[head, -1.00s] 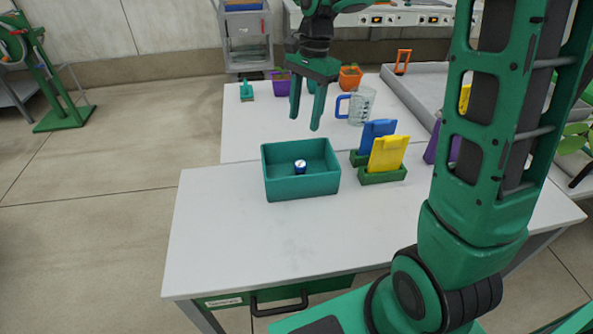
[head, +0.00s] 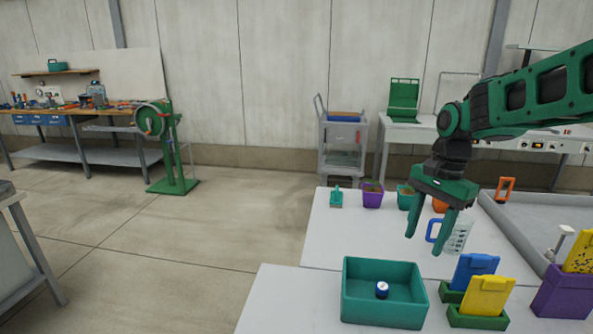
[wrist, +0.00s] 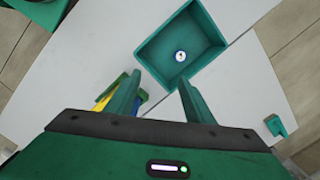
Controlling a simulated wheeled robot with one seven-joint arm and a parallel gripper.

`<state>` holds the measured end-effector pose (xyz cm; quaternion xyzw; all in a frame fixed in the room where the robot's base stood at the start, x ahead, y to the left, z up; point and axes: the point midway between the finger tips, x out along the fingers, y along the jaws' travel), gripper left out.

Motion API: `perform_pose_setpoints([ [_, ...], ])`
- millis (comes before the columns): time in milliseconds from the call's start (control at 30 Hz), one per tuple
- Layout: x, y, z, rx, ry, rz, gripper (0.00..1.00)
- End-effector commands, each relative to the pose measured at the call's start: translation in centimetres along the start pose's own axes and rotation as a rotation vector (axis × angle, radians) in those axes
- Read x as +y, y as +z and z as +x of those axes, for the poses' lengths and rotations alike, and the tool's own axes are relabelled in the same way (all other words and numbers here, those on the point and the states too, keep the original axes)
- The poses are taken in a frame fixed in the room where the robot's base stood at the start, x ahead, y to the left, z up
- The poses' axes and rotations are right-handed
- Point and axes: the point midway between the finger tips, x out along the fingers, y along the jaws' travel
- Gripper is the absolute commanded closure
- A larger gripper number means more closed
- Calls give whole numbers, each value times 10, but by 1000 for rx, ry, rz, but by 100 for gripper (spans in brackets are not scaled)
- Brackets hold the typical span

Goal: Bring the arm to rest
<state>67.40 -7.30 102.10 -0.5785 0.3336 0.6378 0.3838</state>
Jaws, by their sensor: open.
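My gripper (head: 427,229) is open and empty, its two green fingers pointing down, raised above the white table. In the head view it appears above and behind the teal bin (head: 385,312), in front of the measuring jug (head: 458,236). In the wrist view the spread fingers (wrist: 160,98) have nothing between them. The teal bin also shows there (wrist: 149,50), with a small blue and white round item (wrist: 180,56) lying inside it. My green arm comes in from the right of the head view.
Blue (head: 474,267) and yellow (head: 486,296) cards stand in green holders right of the bin. Behind are a purple pot (head: 372,195), a teal pot (head: 405,197) and a small teal tool (head: 336,199). A grey tray (head: 515,222) lies right.

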Motion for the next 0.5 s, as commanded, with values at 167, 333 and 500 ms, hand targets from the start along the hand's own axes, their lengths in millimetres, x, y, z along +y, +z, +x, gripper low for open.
perform_pose_setpoints([
  [167, 77, -4, -2, 41, 0, -118, 52],
  [333, 147, 0, 6, 70, 9, -242, 52],
  [500, 213, 12, 22, 85, 24, -365, 52],
])
